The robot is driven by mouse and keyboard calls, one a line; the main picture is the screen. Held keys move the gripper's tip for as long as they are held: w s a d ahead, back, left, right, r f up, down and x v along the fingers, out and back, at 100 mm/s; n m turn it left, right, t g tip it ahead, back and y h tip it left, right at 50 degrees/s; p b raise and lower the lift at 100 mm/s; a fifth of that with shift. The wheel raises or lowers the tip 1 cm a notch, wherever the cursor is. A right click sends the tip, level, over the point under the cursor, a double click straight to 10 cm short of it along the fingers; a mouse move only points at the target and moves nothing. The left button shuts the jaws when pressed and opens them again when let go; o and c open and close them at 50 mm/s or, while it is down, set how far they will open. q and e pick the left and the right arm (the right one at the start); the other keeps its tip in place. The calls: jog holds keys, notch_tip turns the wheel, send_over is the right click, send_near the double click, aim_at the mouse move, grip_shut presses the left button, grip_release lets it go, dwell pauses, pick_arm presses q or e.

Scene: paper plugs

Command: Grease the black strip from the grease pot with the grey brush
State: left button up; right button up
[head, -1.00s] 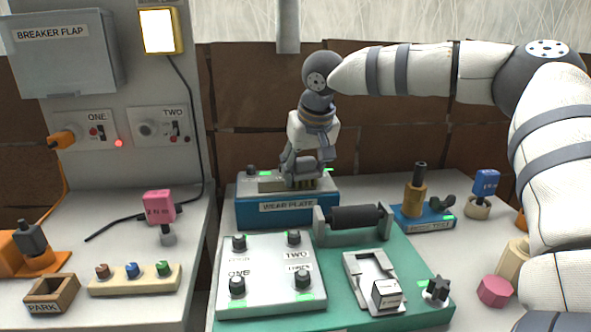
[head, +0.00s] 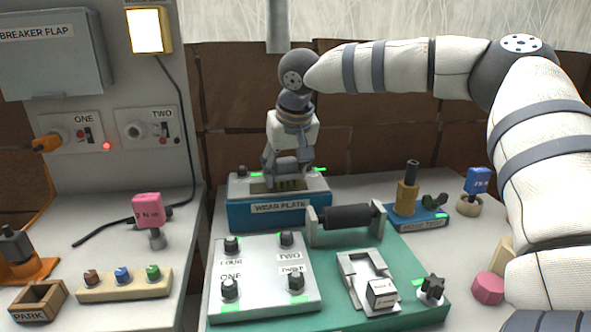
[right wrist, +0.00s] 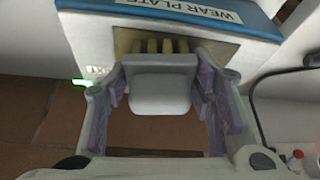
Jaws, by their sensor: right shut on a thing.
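My right gripper (head: 287,172) is over the blue WEAR PLATE block (head: 268,215), pointing down. In the right wrist view its two fingers are shut on a grey block (right wrist: 160,85), which appears to be the grey brush. Several tan tufts or bars stick out of its far end against the brass-coloured top of the block; I cannot tell whether they touch it. A dark area (head: 262,187) on that top is partly hidden by the gripper. I cannot clearly make out the black strip or the grease pot. My left gripper is out of view.
A black roller (head: 347,217) in a grey bracket stands in front on the green mat (head: 330,262). A silver plate with several black knobs (head: 262,270) lies front left. A brass post (head: 408,197) stands on a blue base at right.

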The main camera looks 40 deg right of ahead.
jog(key=shift+w+a, duration=0.45)
jog(key=shift+a, duration=0.3)
jog(key=shift+w+a, duration=0.5)
jog(key=shift+a, duration=0.2)
jog(key=shift+w+a, duration=0.45)
jog(key=shift+a, duration=0.3)
jog(key=shift+w+a+f+b, duration=0.1)
jog(key=shift+w+a+b, duration=0.1)
jog(key=shift+w+a, duration=0.35)
jog(key=shift+w+a+f+b, duration=0.1)
jog(key=shift+w+a+b, duration=0.1)
jog(key=shift+a, duration=0.55)
jog(key=shift+r+p, duration=0.45)
jog(key=shift+r, duration=2.7)
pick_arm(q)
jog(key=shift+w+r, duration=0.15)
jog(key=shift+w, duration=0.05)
pick_arm(e)
notch_tip(320, 180, up, 3)
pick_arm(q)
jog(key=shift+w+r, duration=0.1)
pick_arm(e)
send_over(246, 187)
jog(key=s, duration=0.1)
jog(key=shift+s+a+f, duration=0.1)
jog(key=shift+f, duration=1.65)
jog(key=shift+s+a+f, duration=0.1)
jog(key=shift+f, duration=1.6)
